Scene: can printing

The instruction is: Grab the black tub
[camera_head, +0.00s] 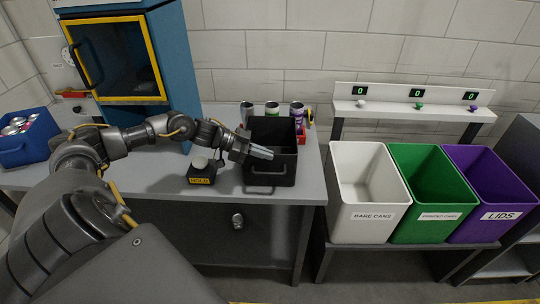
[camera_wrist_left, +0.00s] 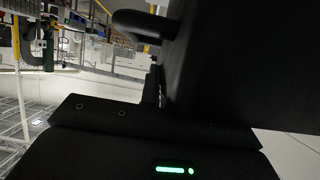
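The black tub (camera_head: 286,174) stands upright on the grey workbench, with a handle (camera_head: 265,188) on its front. My left arm reaches in from the left, and its gripper (camera_head: 262,152) is at the tub's left front, with its pale fingers overlapping the tub in the head view. In the left wrist view the tub's dark wall (camera_wrist_left: 245,65) fills the right side, close to the gripper, and a handle (camera_wrist_left: 142,27) sticks out at upper left. I cannot tell whether the fingers touch the tub or how far apart they are. My right gripper is not in view.
A HOLD button box (camera_head: 202,172) sits left of the tub. Several cans (camera_head: 272,108) stand behind it. A blue bin with cans (camera_head: 25,140) is at far left, beside a blue cabinet (camera_head: 178,65). White (camera_head: 365,222), green (camera_head: 425,218) and purple (camera_head: 490,205) bins stand right.

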